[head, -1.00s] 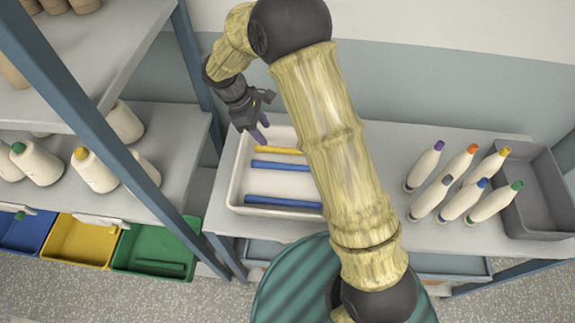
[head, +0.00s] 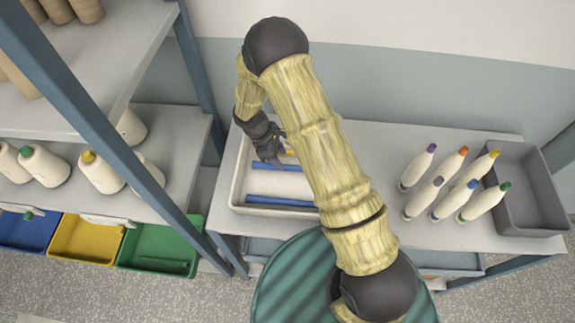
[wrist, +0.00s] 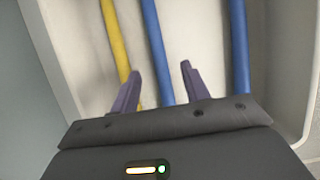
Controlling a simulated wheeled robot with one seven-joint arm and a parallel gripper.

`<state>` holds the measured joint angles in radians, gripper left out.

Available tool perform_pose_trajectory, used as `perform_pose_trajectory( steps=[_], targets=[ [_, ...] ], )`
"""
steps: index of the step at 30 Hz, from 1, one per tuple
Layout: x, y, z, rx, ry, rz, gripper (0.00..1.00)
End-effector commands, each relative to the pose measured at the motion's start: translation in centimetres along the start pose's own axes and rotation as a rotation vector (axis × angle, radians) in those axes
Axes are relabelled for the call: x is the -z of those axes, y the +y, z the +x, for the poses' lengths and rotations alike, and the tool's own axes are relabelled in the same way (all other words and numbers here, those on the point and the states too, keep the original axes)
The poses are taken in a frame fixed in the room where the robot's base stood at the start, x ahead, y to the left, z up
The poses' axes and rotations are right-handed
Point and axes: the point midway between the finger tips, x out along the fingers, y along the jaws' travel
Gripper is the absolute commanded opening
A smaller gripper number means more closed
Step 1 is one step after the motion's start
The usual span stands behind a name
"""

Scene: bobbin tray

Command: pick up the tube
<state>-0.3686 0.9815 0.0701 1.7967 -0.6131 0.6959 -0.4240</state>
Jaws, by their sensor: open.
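A white tray (head: 236,187) on the table holds one yellow tube (head: 290,152) and two blue tubes. The middle blue tube (head: 290,168) lies beside the yellow one. The other blue tube (head: 280,201) lies nearer the tray's front edge. My gripper (head: 275,160) is over the tray, open and empty. In the wrist view my gripper's dark purple fingers (wrist: 158,82) stand apart, with the middle blue tube (wrist: 153,45) running between them in the picture. The yellow tube (wrist: 115,40) is left and the other blue tube (wrist: 239,45) right. My arm hides part of the tray.
Several white bobbins with coloured tips (head: 450,188) stand on the table to the right, beside a grey bin (head: 530,190). A shelf rack with a blue post (head: 100,125) is at the left, with bobbins and coloured bins. The table between tray and standing bobbins is partly behind my arm.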

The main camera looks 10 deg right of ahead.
Motion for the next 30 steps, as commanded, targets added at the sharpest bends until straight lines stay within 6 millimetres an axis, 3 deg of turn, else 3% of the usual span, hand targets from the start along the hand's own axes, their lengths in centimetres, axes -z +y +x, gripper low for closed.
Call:
perform_pose_trajectory(
  steps=[10, 22, 30],
  targets=[
    [0.0, 0.0, 0.3, 0.001, -0.001, 0.000, 0.46],
    [0.3, 0.1, 4.4, 0.001, -0.001, -0.001, 0.46],
    [0.3, 0.2, 5.2, 0.000, 0.000, 0.001, 0.46]
  ],
)
